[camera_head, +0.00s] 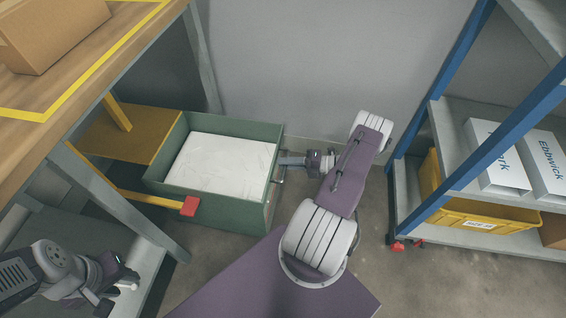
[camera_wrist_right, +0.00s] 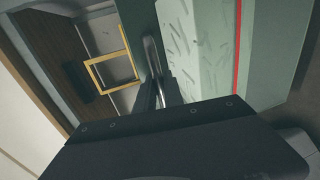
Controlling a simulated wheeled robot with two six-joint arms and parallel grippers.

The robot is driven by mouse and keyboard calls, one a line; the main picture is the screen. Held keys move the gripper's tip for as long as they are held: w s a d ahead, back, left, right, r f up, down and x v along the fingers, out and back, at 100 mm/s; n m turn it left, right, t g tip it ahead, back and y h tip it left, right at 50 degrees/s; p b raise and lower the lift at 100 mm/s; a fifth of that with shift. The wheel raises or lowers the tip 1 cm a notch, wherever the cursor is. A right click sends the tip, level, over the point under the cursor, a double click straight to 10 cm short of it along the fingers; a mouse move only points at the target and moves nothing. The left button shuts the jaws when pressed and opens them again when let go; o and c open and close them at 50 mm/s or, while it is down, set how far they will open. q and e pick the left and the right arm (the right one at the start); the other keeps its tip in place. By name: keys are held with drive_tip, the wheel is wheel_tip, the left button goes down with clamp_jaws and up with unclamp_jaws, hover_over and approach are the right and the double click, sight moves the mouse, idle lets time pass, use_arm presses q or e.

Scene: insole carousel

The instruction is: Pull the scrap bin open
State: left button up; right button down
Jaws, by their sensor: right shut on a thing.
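The scrap bin (camera_head: 225,215) is a green open-topped drawer with a white sheet-like lining or content inside. It stands pulled out from under the wooden workbench at the left, with its front facing right. My right gripper (camera_head: 281,167) is at that front and is shut on the bin's handle. In the right wrist view the metal handle bar (camera_wrist_right: 152,58) runs between the two dark fingers (camera_wrist_right: 158,97), beside the pale green front panel (camera_wrist_right: 203,50). My left gripper (camera_head: 122,285) is at the lower left, away from the bin; its finger gap is not clear.
A yellow rail with a red end block (camera_head: 190,206) lies along the bin's near side. A cardboard box (camera_head: 50,30) sits on the bench. A blue-post shelf (camera_head: 437,203) at the right holds white boxes and a yellow crate (camera_head: 480,222). Floor is free before that shelf.

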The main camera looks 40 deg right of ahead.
drive_tip(key=c, duration=1.5)
unclamp_jaws()
drive_tip(key=shift+o, duration=0.2)
drive_tip(key=p+v, duration=0.2)
drive_tip(key=v, duration=0.7)
drive_tip(key=shift+d, duration=0.15)
